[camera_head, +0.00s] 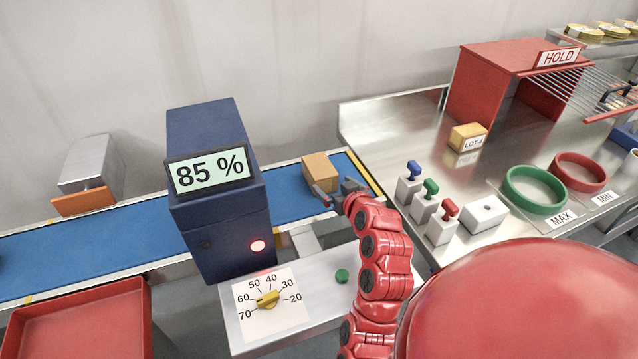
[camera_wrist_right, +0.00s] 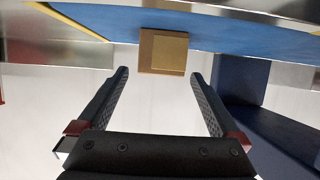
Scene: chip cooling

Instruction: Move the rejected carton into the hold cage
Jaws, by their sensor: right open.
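A tan carton (camera_head: 320,172) sits on the blue conveyor belt (camera_head: 115,225), near its right end. My right gripper (camera_head: 334,190) is open beside the carton, on its near side. In the right wrist view, the carton (camera_wrist_right: 163,50) lies just beyond the fingertips (camera_wrist_right: 159,72), roughly centred between them, with nothing in the grip. The red hold cage (camera_head: 510,80), marked HOLD, stands on the steel bench at the back right with bars at its side. My left gripper is not in view.
A dark blue machine (camera_head: 215,195) reading 85 % straddles the belt, its red lamp lit. A LOT 4 box (camera_head: 467,137), coloured levers (camera_head: 428,200), a green ring (camera_head: 536,190) and a red ring (camera_head: 579,172) occupy the bench. A red tray (camera_head: 80,325) is at lower left.

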